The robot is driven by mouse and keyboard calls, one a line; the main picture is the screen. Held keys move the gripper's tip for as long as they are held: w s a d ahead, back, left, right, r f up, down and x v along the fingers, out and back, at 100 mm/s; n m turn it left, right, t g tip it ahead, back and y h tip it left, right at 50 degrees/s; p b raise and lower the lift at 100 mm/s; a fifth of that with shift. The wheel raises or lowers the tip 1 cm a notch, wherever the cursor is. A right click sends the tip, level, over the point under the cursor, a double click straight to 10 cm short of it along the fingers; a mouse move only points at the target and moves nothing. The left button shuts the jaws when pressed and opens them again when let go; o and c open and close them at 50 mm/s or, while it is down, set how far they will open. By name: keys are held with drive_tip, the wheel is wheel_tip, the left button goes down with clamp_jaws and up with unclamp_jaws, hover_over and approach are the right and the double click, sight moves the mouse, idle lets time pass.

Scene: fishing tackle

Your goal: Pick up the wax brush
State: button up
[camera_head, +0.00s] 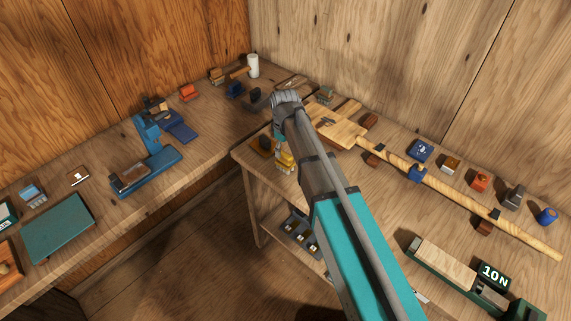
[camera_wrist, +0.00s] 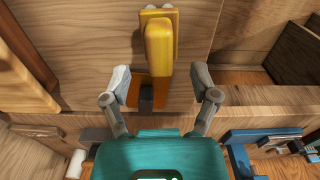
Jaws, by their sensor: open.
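In the wrist view my gripper (camera_wrist: 161,80) is open, with one finger on each side of a yellow upright piece (camera_wrist: 159,45) on a flat yellow plate. Neither finger appears to touch it. An orange-brown block with a black strip (camera_wrist: 147,97) lies just below it in the picture, also between the fingers. I cannot tell for sure which of these is the wax brush. In the head view the yellow piece (camera_head: 286,160) is near the bench's front edge, beside a brown and black item (camera_head: 263,145). My arm hides most of the gripper there.
A wooden board (camera_head: 340,130) and a long rod blank (camera_head: 455,188) on supports lie to the right. A blue vise-like tool (camera_head: 150,155) stands on the left bench (camera_head: 105,205). A green tool marked 10N (camera_head: 493,275) is at lower right. A shelf (camera_head: 285,245) is below.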

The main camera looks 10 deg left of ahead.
sight(285, 154)
drive_tip(key=shift+s+d+f+b, duration=0.1)
drive_tip(key=shift+f+b, duration=1.9)
drive_tip(key=shift+f, duration=0.25)
clamp_jaws()
